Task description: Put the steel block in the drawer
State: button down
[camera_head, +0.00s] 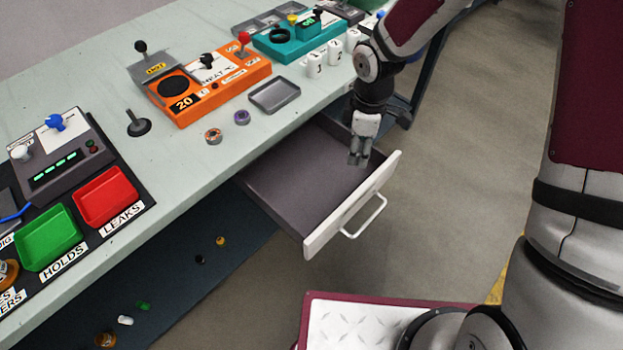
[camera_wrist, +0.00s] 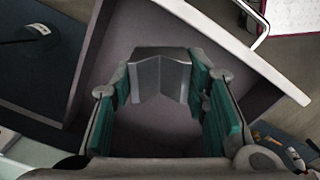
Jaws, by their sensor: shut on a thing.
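The steel block (camera_wrist: 160,75) is a grey metal piece with a V-shaped groove, held between the green-padded fingers of my gripper (camera_wrist: 165,100) in the wrist view. In the head view my gripper (camera_head: 359,158) hangs pointing down over the right part of the open drawer (camera_head: 290,180). The block is hard to make out there, at the fingertips. The drawer is pulled out from under the bench, with a dark, bare floor and a white front (camera_head: 350,208). In the wrist view the drawer floor (camera_wrist: 165,28) lies behind the block. I cannot tell the exact height of the block above it.
The drawer's handle (camera_head: 367,218) sticks out at the front. On the bench above are an orange station (camera_head: 208,88), a grey tray (camera_head: 274,95), two small rings and white numbered cylinders. A lower shelf (camera_head: 190,290) holds several small parts. The drawer interior looks empty.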

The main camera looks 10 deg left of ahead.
aim_at(318, 182)
jog(key=a+n+b, duration=0.9)
jog(key=n, duration=0.3)
jog(key=f+b, duration=0.1)
jog(key=f, duration=0.2)
jog(key=f+b, duration=0.1)
jog(key=f, duration=0.3)
jog(key=f+b, duration=0.2)
jog(key=f, duration=0.1)
jog(key=shift+s+a+f, duration=0.25)
jog(key=shift+s, duration=0.15)
jog(key=shift+f, duration=0.1)
jog(key=c, duration=0.9)
grip_release()
jog(key=shift+f, duration=0.1)
jog(key=shift+c, duration=0.2)
notch_tip(318, 182, up, 12)
jog(key=p, duration=0.4)
jog(key=shift+r, duration=0.2)
